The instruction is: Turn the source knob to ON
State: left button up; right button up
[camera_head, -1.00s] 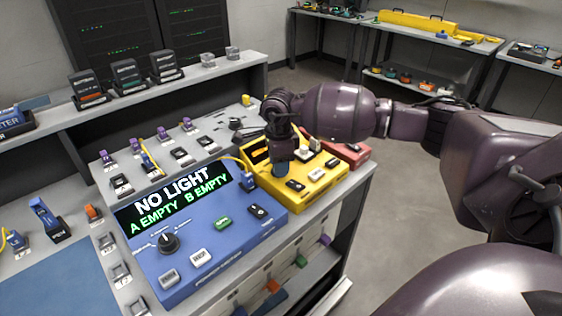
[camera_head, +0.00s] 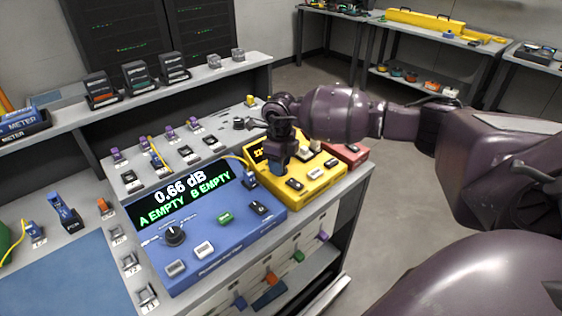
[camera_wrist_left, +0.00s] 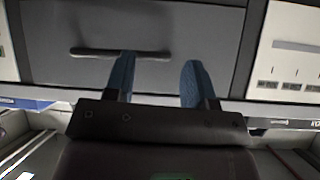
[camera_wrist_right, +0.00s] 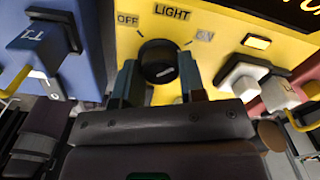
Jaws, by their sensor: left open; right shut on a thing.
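The yellow light source box (camera_head: 318,190) stands right of the blue power meter (camera_head: 190,265). In the right wrist view its black source knob (camera_wrist_right: 158,60) sits between OFF and ON labels under the word LIGHT. The knob's white mark points right, toward the ON side. My right gripper (camera_wrist_right: 160,85) is shut on the knob, one finger on each side; in the head view the gripper (camera_head: 279,165) hides the knob. My left gripper (camera_wrist_left: 157,78) is open and empty, facing a grey panel with a dark handle; it is outside the head view.
A lit yellow lamp (camera_wrist_right: 257,42) and a white connector (camera_wrist_right: 245,72) lie right of the knob. A red box (camera_head: 350,154) stands behind the yellow one. A blue plug labelled T1 (camera_wrist_right: 38,45) is at left.

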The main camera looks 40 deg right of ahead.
dwell(0.3)
jog(key=o, duration=0.6)
jog(key=shift+o, duration=0.2)
jog(key=shift+r, duration=0.1)
jog(key=shift+r, duration=0.4)
notch_tip(320, 180, up, 8)
jog(key=shift+r+p, duration=0.1)
jog(key=shift+p, duration=0.45)
jog(key=shift+r, duration=0.8)
